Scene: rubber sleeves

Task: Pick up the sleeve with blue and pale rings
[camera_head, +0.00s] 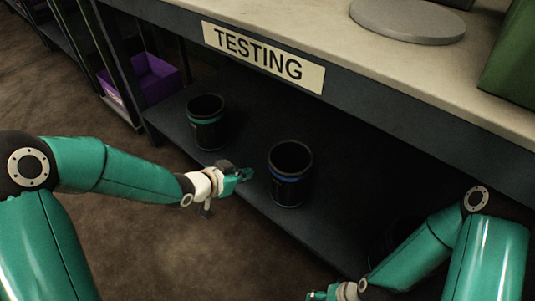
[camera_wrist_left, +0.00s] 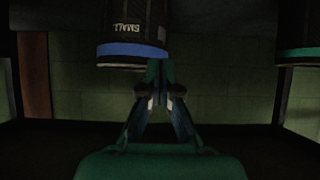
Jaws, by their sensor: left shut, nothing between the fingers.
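The sleeve with blue and pale rings (camera_head: 290,173) is a dark, open-topped cylinder standing upright on the lower shelf. In the left wrist view this sleeve (camera_wrist_left: 133,48) appears upside down at the top, with its blue band, a thin pale edge and the word SMALL. My left gripper (camera_head: 246,174) is just left of it in the head view, shut and empty, with a small gap showing. Its fingertips (camera_wrist_left: 154,68) meet at the sleeve's edge in the wrist view; whether they touch I cannot tell. My right gripper (camera_head: 318,295) is cut off by the bottom edge.
A similar sleeve with a green ring (camera_head: 207,122) stands further left on the dark shelf (camera_head: 255,200). A dim rounded dark shape (camera_head: 390,240) is partly behind my right arm. The worktop with its TESTING sign (camera_head: 262,57) overhangs the shelf. A purple bin (camera_head: 153,78) sits at far left.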

